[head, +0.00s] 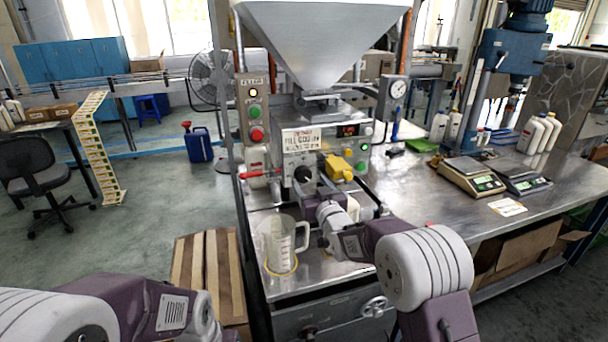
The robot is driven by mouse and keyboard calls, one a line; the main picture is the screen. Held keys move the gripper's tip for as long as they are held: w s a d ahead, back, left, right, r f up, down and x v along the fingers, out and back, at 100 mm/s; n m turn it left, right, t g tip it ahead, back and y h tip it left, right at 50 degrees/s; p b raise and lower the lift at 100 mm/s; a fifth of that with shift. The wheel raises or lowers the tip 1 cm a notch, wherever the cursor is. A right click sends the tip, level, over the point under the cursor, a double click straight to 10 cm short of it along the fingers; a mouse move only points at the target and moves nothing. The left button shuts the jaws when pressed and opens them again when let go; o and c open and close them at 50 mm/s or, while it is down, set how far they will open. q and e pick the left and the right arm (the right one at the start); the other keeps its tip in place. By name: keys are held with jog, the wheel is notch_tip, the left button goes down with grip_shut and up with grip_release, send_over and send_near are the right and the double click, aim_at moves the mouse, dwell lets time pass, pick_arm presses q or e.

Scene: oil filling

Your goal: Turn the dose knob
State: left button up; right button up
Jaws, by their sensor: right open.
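The filling machine (335,165) stands in the middle under a big steel hopper. A round dark knob (303,174), which looks like the dose knob, is on its front below the label plate. My right gripper (309,190) is open, right at the knob and partly in front of it. I cannot tell whether its fingers touch the knob. My left arm comes in at the lower left, and its gripper does not show clearly in the frame.
A clear measuring jug (281,248) stands on the machine's tray, left of my right wrist. A red-handled valve (258,174) and a yellow part (338,167) flank the knob. The steel table (420,200) with scales (470,178) is at the right.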

aim_at(304, 176)
jog(key=x, duration=0.5)
jog(key=shift+p, duration=0.4)
jog(key=shift+a, duration=0.1)
jog(key=c, duration=1.3)
jog(key=shift+f, duration=0.1)
jog(key=shift+c, duration=0.2)
